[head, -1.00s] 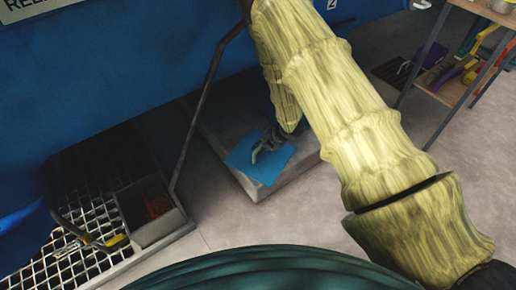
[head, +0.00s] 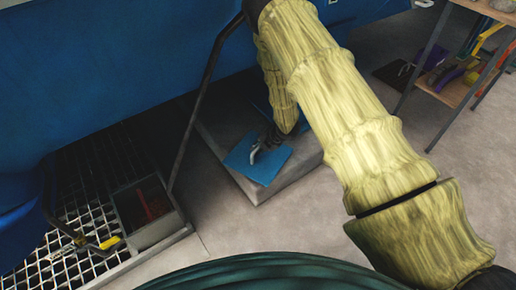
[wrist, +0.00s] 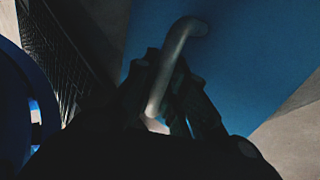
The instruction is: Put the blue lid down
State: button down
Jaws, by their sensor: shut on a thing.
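The blue lid (head: 268,167) is a flat square panel with a light metal bar handle. It shows at the middle of the head view, over a grey concrete slab (head: 262,193). In the wrist view the lid (wrist: 250,60) fills the upper right, with its handle (wrist: 180,45) running down between my fingers. My gripper (head: 262,146) is shut on that handle; it also shows dark in the wrist view (wrist: 165,100). Whether the lid touches the slab or hangs just above it I cannot tell. My arm hides part of the area behind the lid.
A large blue vessel (head: 110,80) overhangs at the left and back, with a dark bar (head: 200,100) beside the slab. A metal grating (head: 75,245) and an open box (head: 150,215) lie at lower left. A shelf (head: 450,85) with tools stands at right.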

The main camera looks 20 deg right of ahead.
jog(key=c, duration=1.5)
grip_release()
jog(key=shift+r, duration=0.15)
jog(key=p+v, duration=0.4)
jog(key=v, duration=0.8)
jog(key=s+a+f+m+g+h, duration=0.1)
jog(key=s+f+m, duration=0.3)
jog(key=s+m, duration=0.4)
jog(key=s+f+m+g+h, duration=0.1)
jog(key=s+f+m, duration=0.3)
jog(key=s, duration=0.7)
jog(key=s+a+f+m+h, duration=0.1)
jog(key=s+f+m, duration=0.2)
jog(key=s+m, duration=0.55)
jog(key=s+m+g, duration=0.1)
jog(key=s+m, duration=0.1)
jog(key=s, duration=0.3)
jog(key=s+m+g+h, duration=0.1)
jog(key=s+m, duration=0.1)
jog(key=s, duration=0.2)
jog(key=s+r+m+g, duration=0.1)
jog(key=s+m, duration=0.1)
jog(key=s, duration=0.3)
jog(key=shift+s+m+h, duration=0.3)
jog(key=shift+s+m, duration=0.05)
jog(key=shift+s, duration=0.05)
